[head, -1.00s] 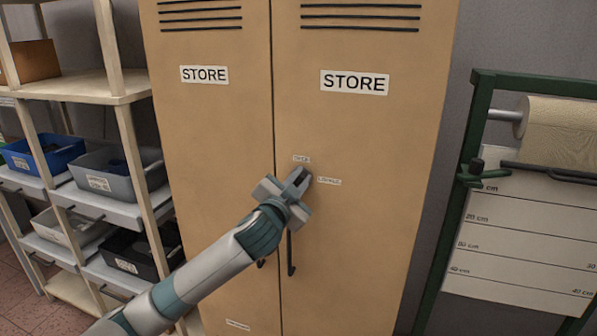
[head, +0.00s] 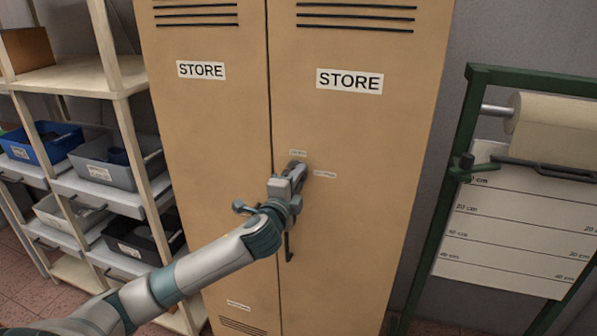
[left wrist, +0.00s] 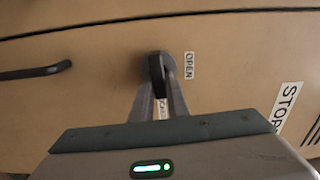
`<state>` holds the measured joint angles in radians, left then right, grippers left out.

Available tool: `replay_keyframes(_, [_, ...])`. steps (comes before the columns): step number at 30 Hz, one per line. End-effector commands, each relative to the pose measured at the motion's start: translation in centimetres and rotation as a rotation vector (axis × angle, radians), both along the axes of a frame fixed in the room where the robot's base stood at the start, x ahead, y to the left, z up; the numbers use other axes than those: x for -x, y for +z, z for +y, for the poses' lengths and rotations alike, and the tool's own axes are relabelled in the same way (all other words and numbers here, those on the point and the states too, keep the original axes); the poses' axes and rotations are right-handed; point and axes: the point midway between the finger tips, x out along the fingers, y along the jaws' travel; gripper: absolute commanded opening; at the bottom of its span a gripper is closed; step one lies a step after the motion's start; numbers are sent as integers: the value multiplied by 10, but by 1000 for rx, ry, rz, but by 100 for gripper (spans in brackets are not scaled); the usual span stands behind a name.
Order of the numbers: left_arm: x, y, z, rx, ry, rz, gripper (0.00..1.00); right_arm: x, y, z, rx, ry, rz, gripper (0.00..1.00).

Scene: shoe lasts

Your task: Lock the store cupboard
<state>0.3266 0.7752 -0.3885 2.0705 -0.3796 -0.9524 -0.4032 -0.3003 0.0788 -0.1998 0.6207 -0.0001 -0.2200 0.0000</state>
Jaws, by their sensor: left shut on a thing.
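The tan store cupboard (head: 375,140) has two shut doors marked STORE. My left gripper (head: 296,168) is at the right door, beside the seam. In the left wrist view its fingers (left wrist: 158,100) are closed on a dark lock knob (left wrist: 155,66) over a round grey plate (left wrist: 172,62). The knob's long side runs toward the fingers. An OPEN label (left wrist: 188,65) is beside the plate; in the head view it is just above the gripper. A second label (head: 325,174), too blurred to read, is right of the gripper. The gripper hides the lock in the head view. My right gripper is out of view.
A dark door handle (head: 289,246) hangs below the gripper; it shows in the left wrist view (left wrist: 36,72) too. A shelf rack (head: 128,85) with bins stands at left. A green frame with a paper roll (head: 552,133) stands at right.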

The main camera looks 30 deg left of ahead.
Motion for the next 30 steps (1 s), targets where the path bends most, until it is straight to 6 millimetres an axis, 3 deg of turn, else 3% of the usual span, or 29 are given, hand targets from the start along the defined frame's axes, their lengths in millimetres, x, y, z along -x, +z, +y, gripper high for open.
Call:
replay_keyframes(19, [0,-2,0,-76,-1,19,0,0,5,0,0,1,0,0])
replay_keyframes(20, [0,-2,0,-76,-1,19,19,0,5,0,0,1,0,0])
replay_keyframes(22, [0,-2,0,-75,-1,19,33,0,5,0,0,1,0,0])
replay_keyframes(30, [0,-2,0,-74,0,19,33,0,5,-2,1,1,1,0])
